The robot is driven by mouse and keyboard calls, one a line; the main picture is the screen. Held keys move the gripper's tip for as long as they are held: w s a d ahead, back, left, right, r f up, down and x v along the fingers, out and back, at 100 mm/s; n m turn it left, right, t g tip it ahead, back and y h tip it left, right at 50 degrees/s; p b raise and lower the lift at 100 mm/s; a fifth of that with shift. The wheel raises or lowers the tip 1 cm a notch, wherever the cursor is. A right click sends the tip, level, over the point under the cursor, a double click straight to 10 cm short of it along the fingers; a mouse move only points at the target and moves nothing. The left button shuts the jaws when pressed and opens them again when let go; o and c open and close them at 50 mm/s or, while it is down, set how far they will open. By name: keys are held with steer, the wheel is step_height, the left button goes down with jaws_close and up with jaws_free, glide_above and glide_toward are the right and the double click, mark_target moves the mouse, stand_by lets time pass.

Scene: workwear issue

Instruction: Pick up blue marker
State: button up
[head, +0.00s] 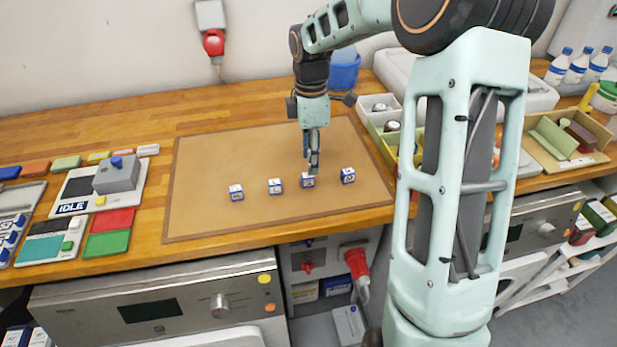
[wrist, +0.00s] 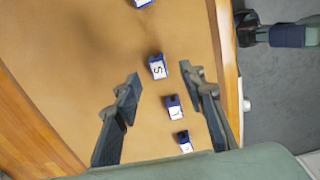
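No pen-shaped blue marker can be made out. Several small blue-and-white lettered cubes stand in a row on the brown mat (head: 205,215). My gripper (head: 313,165) points down at the third cube from the left (head: 308,181), and that cube is partly hidden behind it. In the wrist view my gripper (wrist: 160,72) is open, and a cube marked S (wrist: 157,67) shows between the fingertips. Whether the fingers touch it cannot be told. The other cubes are the leftmost (head: 236,192), the second (head: 275,186) and the rightmost (head: 348,176).
A grey device (head: 117,174) stands on a panel marked IDLE. A blue bin (head: 344,71) and small open trays (head: 379,106) stand beyond the mat.

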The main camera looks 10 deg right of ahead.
mark_target(308, 180)
step_height(308, 180, down, 7)
steer(key=shift+w+a+r, duration=0.1)
steer(key=shift+w+r, duration=0.05)
stand_by(0.4)
steer(key=c, duration=0.8)
